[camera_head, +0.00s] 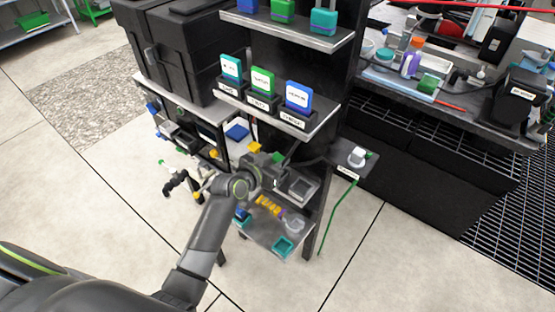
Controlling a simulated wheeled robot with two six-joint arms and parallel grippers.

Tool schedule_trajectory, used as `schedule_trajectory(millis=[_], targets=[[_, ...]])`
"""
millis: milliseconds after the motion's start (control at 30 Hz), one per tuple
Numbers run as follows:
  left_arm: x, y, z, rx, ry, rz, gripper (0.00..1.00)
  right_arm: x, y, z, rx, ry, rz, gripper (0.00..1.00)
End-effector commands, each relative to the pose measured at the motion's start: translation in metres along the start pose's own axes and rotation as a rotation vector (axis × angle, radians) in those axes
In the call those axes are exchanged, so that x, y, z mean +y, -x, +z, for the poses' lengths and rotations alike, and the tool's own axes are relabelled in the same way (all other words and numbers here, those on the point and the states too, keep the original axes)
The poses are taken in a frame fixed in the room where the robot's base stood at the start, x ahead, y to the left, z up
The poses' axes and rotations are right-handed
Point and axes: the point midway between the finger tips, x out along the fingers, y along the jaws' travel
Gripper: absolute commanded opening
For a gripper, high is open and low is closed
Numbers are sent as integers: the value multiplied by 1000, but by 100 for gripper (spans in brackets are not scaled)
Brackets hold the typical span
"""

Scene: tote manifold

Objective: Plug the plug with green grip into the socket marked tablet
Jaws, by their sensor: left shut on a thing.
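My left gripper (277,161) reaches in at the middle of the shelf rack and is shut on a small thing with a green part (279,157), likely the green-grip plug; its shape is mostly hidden. A dark cable (312,160) runs right from near the gripper. A small side shelf (366,169) to the right carries a white round fitting (357,155) with a green piece (371,154) beside it. My right gripper is out of view.
Three labelled stands with coloured cards (262,80) fill the shelf above my gripper. A grey tray (299,187) and a lower shelf with a teal box (283,247) lie below. A cluttered workbench (455,100) stands right. Floor in front is clear.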

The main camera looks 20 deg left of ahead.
Motion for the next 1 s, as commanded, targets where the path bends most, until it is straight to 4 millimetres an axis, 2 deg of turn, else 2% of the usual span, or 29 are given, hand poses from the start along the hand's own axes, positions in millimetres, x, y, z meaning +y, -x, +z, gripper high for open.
schedule_trajectory(millis=[167,200,367,733,867,1000], targets=[[0,0,0,0,0,0,0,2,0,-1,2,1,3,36],[0,0,0,0,0,0,27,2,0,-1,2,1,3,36],[0,0,0,0,0,0,48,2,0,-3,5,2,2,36],[0,4,0,-1,0,0,49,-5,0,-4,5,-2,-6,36],[0,18,0,-1,0,-1,49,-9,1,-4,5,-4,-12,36],[0,44,0,-1,0,-2,49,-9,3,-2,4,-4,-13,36]])
